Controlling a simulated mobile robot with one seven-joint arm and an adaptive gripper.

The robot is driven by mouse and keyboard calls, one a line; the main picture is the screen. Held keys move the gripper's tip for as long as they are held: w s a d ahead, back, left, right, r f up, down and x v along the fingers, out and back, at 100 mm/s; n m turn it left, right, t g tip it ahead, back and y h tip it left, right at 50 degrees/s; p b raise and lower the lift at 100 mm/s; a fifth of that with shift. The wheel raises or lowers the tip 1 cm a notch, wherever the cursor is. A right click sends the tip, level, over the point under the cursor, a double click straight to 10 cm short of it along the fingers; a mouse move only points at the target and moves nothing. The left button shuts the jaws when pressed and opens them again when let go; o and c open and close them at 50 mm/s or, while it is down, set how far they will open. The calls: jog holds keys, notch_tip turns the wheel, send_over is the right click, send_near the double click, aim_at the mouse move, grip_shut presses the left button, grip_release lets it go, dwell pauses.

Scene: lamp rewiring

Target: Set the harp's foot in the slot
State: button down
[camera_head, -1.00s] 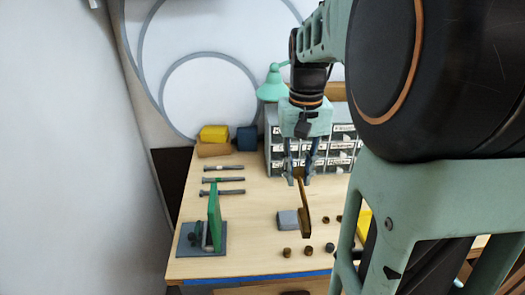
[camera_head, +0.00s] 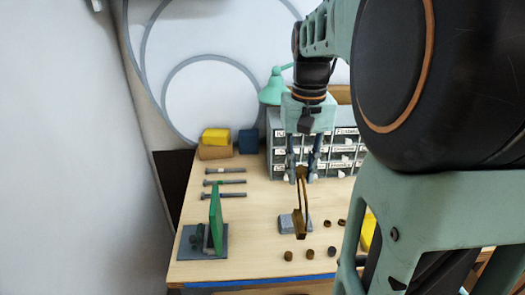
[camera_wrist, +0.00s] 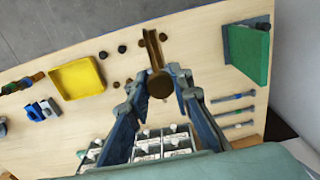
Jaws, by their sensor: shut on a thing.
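The harp (camera_head: 306,207) is a brass-coloured narrow loop, hanging below my gripper (camera_head: 302,177). The jaws are shut on its upper end. In the wrist view the harp (camera_wrist: 153,48) points away from my gripper (camera_wrist: 160,84), with a round brown end between the fingers. A small grey block (camera_head: 285,222) stands on the table, and the harp's lower end overlaps it in the head view. I cannot tell whether the foot touches the block or is above it. The slot itself is not discernible.
A green upright panel (camera_head: 215,218) on a grey base stands at the left. Several tools (camera_head: 224,183) lie behind it. Several small round knobs (camera_head: 310,253) lie near the front edge. A drawer cabinet (camera_head: 277,150) stands behind. A yellow tray (camera_wrist: 78,78) shows in the wrist view.

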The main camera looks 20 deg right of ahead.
jog(key=shift+r, duration=4.1)
